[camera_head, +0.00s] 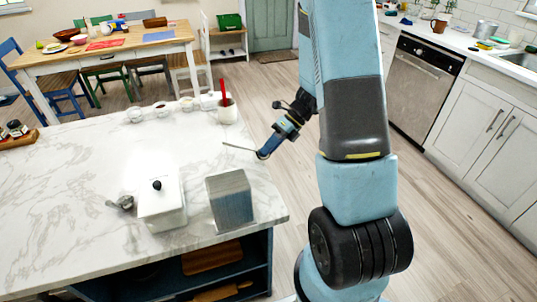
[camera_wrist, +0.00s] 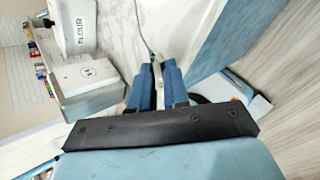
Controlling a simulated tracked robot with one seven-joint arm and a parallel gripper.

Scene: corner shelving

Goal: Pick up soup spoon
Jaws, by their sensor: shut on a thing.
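The soup spoon (camera_head: 238,147) is a thin, light metal utensil. In the wrist view my gripper's blue fingers (camera_wrist: 157,70) are closed around the spoon. Its thin shaft (camera_wrist: 150,43) runs up from between the fingertips over the white marble surface. The part of the spoon inside the fingers is mostly hidden.
On the marble counter (camera_head: 90,180) stand a white lidded canister (camera_head: 162,207), a grey metallic block (camera_head: 231,199) and a cup with a red utensil (camera_head: 227,113). In the wrist view, a FLOUR container (camera_wrist: 72,27) is left of the fingers. Open floor lies to the right.

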